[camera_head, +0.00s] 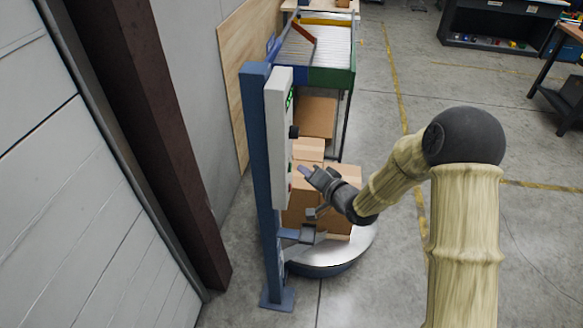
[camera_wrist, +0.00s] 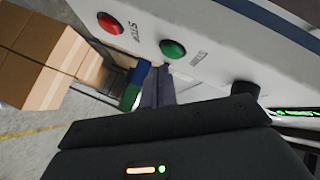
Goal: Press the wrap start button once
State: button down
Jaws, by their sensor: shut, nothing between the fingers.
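The control box (camera_head: 279,135) is a pale panel on a blue post, seen nearly edge-on in the head view. In the wrist view its face (camera_wrist: 215,50) carries a red button (camera_wrist: 109,22), a green button (camera_wrist: 173,49) and a black knob (camera_wrist: 243,93). Small lettering beside the buttons is hard to read. My gripper (camera_head: 305,171) is shut and empty, its tips close to the lower part of the panel face. In the wrist view my gripper's fingertips (camera_wrist: 160,72) appear just below the green button. I cannot tell whether they touch the panel.
Stacked cardboard boxes (camera_head: 350,187) stand on a round turntable (camera_head: 335,262) behind and below my gripper. A roller conveyor (camera_head: 318,52) is further back. A brown steel column (camera_head: 150,120) and wall are left of the post.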

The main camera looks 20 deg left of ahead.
jog(key=shift+a, duration=0.1)
dwell(0.5)
jog(key=shift+s+a, duration=0.1)
jog(key=shift+a, duration=0.2)
jog(key=shift+s+a, duration=0.1)
jog(key=shift+a, duration=0.3)
dwell(0.9)
jog(key=shift+d, duration=0.8)
jog(key=shift+w, duration=0.2)
jog(key=shift+w+d, duration=0.2)
jog(key=shift+d, duration=0.6)
jog(key=shift+w+d, duration=0.15)
jog(key=shift+d, duration=0.7)
jog(key=shift+w+d, duration=0.2)
jog(key=shift+d, duration=0.6)
